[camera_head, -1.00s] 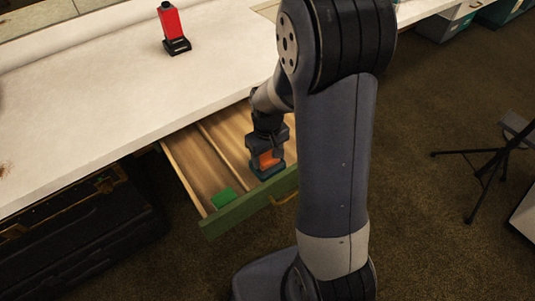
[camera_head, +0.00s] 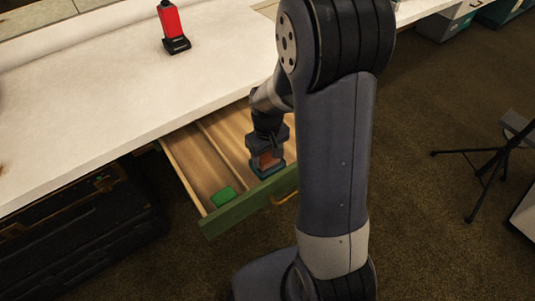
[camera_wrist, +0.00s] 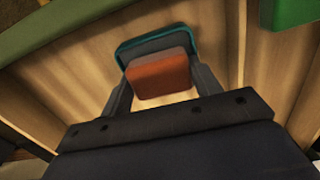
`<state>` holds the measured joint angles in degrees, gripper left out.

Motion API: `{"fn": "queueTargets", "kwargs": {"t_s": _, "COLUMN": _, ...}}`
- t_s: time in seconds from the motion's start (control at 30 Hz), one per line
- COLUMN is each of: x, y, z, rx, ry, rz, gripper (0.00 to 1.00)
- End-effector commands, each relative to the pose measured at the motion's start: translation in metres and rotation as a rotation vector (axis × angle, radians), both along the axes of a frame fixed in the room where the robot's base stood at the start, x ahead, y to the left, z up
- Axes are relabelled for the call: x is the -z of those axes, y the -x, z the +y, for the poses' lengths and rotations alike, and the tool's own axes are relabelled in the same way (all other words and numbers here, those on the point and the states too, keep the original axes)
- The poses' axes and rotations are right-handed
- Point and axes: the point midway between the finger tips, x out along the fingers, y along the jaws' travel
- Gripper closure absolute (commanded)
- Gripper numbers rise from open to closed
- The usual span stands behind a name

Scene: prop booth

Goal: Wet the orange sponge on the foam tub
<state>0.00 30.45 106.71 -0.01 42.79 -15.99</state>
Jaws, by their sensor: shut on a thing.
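The orange sponge (camera_head: 266,160) is between the fingers of my gripper (camera_head: 266,157), which is shut on it. In the wrist view the sponge (camera_wrist: 158,77) shows as a dull reddish-orange block. The foam tub (camera_wrist: 124,47) is a low tray with a teal rim and grey inside. It lies in the open drawer, and in the head view the tub (camera_head: 268,175) is directly under the sponge. The sponge covers part of the tub in the wrist view. The sponge's underside is hidden, so I cannot tell how firmly it touches the tub.
The open wooden drawer (camera_head: 200,168) has dividers and a green front (camera_head: 242,208). A green block (camera_head: 223,196) lies in its left compartment. A red thing on a black base (camera_head: 171,27) stands on the white tabletop (camera_head: 110,75). A black tripod (camera_head: 487,170) stands at the right.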

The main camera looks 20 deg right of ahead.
Motion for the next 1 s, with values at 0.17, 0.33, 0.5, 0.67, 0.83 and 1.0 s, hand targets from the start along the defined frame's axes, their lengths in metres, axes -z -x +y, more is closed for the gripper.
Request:
{"fn": "queueTargets", "kwargs": {"t_s": 0.17, "x": 0.001, "y": 0.001, "z": 0.000, "rx": 0.000, "ry": 0.001, "rz": 0.002, "gripper": 0.59}}
{"fn": "queueTargets", "kwargs": {"t_s": 0.33, "x": 0.002, "y": 0.001, "z": 0.000, "rx": 0.000, "ry": 0.000, "rz": 0.002, "gripper": 0.59}}
{"fn": "queueTargets", "kwargs": {"t_s": 0.5, "x": -0.001, "y": 0.001, "z": 0.000, "rx": 0.000, "ry": 0.000, "rz": 0.003, "gripper": 0.59}}
{"fn": "queueTargets", "kwargs": {"t_s": 0.67, "x": -0.013, "y": 0.001, "z": 0.000, "rx": 0.000, "ry": 0.001, "rz": 0.002, "gripper": 0.59}}
{"fn": "queueTargets", "kwargs": {"t_s": 0.83, "x": -0.028, "y": 0.000, "z": 0.000, "rx": 0.000, "ry": 0.000, "rz": 0.001, "gripper": 0.59}}
{"fn": "queueTargets", "kwargs": {"t_s": 1.0, "x": -0.041, "y": 0.000, "z": 0.000, "rx": 0.000, "ry": 0.000, "rz": 0.001, "gripper": 0.59}}
